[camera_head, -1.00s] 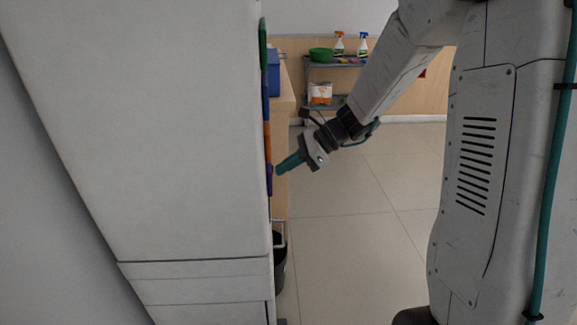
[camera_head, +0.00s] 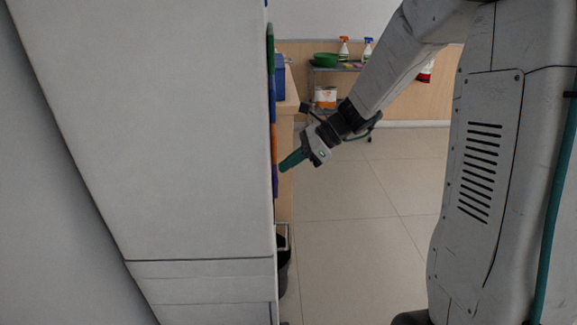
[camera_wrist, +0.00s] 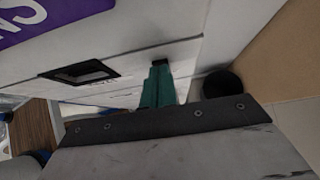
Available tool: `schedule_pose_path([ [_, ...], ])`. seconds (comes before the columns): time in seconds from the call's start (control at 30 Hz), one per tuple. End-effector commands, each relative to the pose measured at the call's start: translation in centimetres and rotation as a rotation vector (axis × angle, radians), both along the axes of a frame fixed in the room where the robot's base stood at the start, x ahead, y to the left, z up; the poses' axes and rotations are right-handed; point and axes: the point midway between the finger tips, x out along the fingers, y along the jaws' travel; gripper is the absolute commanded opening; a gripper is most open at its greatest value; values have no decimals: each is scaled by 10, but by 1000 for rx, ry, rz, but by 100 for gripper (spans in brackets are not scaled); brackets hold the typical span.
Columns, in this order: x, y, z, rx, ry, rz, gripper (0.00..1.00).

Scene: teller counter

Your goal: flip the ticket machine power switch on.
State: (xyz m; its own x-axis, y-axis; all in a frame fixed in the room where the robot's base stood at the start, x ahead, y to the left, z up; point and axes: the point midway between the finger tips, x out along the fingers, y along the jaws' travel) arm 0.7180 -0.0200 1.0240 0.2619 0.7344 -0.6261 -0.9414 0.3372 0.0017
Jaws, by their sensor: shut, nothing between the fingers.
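The ticket machine (camera_head: 150,140) is the tall off-white cabinet filling the left of the head view. Its front is seen nearly edge-on, with coloured panels along it. My gripper (camera_head: 283,166) has teal fingers, shut and empty, pointing down-left close to that front, low by the purple panel (camera_head: 275,181). A black-framed slot (camera_wrist: 80,72) lies to the left.
A wooden counter (camera_head: 286,108) with a blue box (camera_head: 279,80) stands behind the machine. A dark bin (camera_head: 283,263) is on the floor beside it. A shelf cart (camera_head: 335,69) with spray bottles stands at the back. The tiled floor in the middle is clear.

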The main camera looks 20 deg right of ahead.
Motion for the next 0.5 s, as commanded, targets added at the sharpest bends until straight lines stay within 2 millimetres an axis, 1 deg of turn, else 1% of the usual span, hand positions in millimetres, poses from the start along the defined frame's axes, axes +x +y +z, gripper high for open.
schedule_pose_path([
  [0.27,0,-1,0,0,0,0,0],
  [0.37,-2,-7,1,0,0,1,0],
  [0.5,-7,-26,5,0,-1,6,0],
])
